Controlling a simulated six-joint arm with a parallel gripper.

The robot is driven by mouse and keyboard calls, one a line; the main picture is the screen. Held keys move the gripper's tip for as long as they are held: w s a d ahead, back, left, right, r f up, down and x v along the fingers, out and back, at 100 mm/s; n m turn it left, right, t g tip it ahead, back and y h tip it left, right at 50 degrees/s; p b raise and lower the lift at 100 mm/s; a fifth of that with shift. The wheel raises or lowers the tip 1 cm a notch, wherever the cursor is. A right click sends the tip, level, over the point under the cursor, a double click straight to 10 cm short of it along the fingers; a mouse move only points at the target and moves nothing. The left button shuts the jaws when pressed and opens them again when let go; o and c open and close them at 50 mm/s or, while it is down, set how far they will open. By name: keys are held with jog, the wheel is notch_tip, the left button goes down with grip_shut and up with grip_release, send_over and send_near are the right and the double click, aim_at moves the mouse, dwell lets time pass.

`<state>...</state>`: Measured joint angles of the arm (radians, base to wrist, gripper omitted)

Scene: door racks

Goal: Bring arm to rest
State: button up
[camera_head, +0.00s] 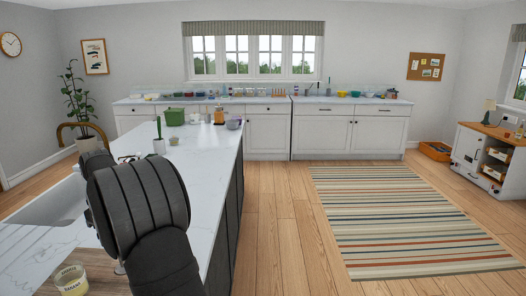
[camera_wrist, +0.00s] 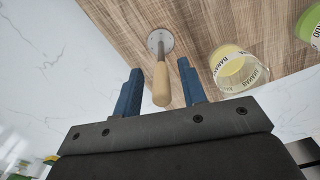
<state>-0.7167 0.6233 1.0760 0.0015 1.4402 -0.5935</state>
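My gripper (camera_wrist: 162,80) shows in the wrist view with its two blue fingers spread apart. A wooden-handled tool (camera_wrist: 161,82) with a round metal end stands between and beyond the fingers. Neither finger touches it in this view. In the head view my dark arm is over the island counter, and it hides the fingers.
A wooden board (camera_wrist: 215,22) lies under the tool. A labelled glass jar (camera_wrist: 240,70) and a green jar (camera_wrist: 309,25) stand to its right. A striped rug (camera_head: 400,215) covers the floor at right.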

jog(key=shift+f, duration=0.65)
notch_tip(320, 180, up, 4)
jog(key=w+d+r, duration=0.2)
jog(key=d+r, duration=0.5)
jog(key=d, duration=0.4)
jog(key=w+d+f+m, duration=0.4)
jog(key=d+f+m, duration=0.5)
jog(key=d, duration=0.4)
jog(key=w+d+f+m, duration=0.4)
jog(key=d+f+m, duration=0.3)
jog(key=d+f, duration=0.55)
jog(key=s+d+f, duration=0.2)
jog(key=s+f, duration=0.1)
jog(key=f, duration=0.5)
jog(key=s+d+f+n, duration=0.1)
jog(key=s+f, duration=0.3)
jog(key=f, duration=0.5)
jog(key=shift+s+d, duration=0.3)
jog(key=shift+d, duration=0.15)
